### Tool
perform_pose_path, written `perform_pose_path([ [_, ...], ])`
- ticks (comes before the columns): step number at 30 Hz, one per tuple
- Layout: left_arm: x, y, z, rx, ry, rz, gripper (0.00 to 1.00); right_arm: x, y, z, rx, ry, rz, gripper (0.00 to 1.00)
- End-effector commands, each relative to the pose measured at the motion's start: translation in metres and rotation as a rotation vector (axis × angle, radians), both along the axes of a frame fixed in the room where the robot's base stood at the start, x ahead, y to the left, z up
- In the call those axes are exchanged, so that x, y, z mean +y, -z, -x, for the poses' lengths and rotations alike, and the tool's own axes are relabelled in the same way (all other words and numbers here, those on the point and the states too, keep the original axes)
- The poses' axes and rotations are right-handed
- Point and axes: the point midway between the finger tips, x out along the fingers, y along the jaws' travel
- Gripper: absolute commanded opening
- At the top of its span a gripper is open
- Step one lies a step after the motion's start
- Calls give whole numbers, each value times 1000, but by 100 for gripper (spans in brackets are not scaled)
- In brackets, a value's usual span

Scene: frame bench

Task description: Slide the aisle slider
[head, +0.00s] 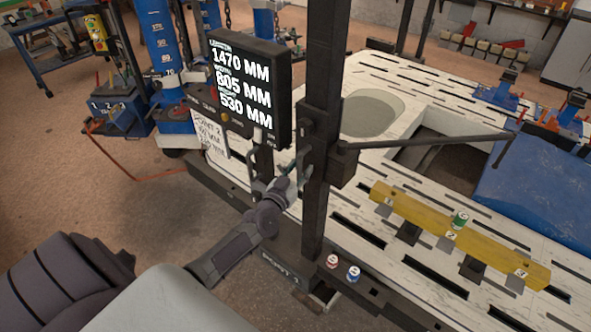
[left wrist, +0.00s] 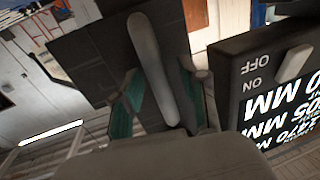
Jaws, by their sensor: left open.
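The dark slider carriage (head: 343,168) sits on a tall black post (head: 325,60) beside the bench, with a long thin measuring arm reaching right. In the left wrist view a grey upright bar handle (left wrist: 152,70) stands in front of a dark block (left wrist: 90,55). My left gripper (head: 294,172) is at the left side of the carriage. It is open, and in the left wrist view its green-padded fingertips (left wrist: 155,103) lie on either side of the handle. I cannot tell whether either pad touches it. My right gripper is not in view.
A display (head: 245,88) reading 1470, 805 and 530 MM stands close left of the gripper. A yellow beam (head: 415,212) with a green can (head: 459,221) lies on the slotted bench. Red (head: 332,261) and blue-white cans (head: 353,273) stand near the post foot.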

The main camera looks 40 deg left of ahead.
Motion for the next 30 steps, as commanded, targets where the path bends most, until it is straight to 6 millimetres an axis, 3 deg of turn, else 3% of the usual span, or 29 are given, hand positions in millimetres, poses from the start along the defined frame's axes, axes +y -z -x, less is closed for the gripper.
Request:
perform_pose_path([
  [5, -4, 2, 23, 3, 1, 2, 43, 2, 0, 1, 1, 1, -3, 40],
  [12, -9, 2, 74, 4, 0, 0, 43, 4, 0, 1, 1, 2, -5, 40],
  [18, -12, 1, 106, 1, -1, -1, 43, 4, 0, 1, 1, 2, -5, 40],
  [30, -14, 0, 118, -1, -1, 0, 43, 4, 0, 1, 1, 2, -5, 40],
])
